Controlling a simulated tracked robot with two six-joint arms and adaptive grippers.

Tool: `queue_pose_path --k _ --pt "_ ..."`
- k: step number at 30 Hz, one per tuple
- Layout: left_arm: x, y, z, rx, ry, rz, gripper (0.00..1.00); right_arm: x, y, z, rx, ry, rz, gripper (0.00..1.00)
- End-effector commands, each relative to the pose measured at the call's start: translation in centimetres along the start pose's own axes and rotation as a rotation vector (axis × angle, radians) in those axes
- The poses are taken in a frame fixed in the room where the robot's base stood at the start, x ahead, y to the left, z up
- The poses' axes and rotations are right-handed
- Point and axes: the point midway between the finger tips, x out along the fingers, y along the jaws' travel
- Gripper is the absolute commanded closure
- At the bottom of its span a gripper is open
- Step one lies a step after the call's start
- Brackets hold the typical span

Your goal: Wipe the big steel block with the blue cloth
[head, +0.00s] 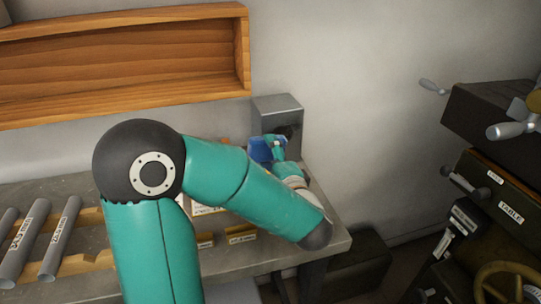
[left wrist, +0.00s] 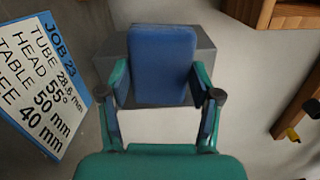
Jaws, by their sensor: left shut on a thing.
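The big steel block (head: 277,104) is a grey box at the back right end of the bench, against the wall. My left gripper (head: 277,143) is in front of it, shut on the blue cloth (head: 260,150). In the left wrist view the cloth (left wrist: 162,62) is a flat blue pad between the two fingers (left wrist: 161,90). It covers the middle of the block (left wrist: 207,62), whose grey edges show around it. I cannot tell whether cloth and block touch. My left forearm hides part of the bench. My right gripper is not in view.
A wooden shelf (head: 125,88) hangs on the wall above the bench (head: 325,248). Several grey tubes (head: 60,238) lie in a wooden rack at the left. A dark machine with handles (head: 495,190) stands at the right. A job sign (left wrist: 40,85) shows in the left wrist view.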

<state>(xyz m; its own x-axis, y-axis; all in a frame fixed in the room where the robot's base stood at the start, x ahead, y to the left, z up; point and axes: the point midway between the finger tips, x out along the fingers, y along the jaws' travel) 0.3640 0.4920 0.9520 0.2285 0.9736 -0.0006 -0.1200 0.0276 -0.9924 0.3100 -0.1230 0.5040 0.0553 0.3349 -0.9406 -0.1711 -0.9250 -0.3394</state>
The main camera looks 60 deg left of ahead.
Motion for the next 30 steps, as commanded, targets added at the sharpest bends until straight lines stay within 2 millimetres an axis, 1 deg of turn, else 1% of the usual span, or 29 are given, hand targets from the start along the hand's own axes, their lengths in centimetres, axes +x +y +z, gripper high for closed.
queue_pose_path --k 11,30 --pt "0.1 0.0 0.0 0.0 -0.001 0.0 0.64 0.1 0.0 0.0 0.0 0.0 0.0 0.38" --pt "1.3 0.0 0.0 -0.001 -0.001 0.0 0.64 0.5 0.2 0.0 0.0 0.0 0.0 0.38"
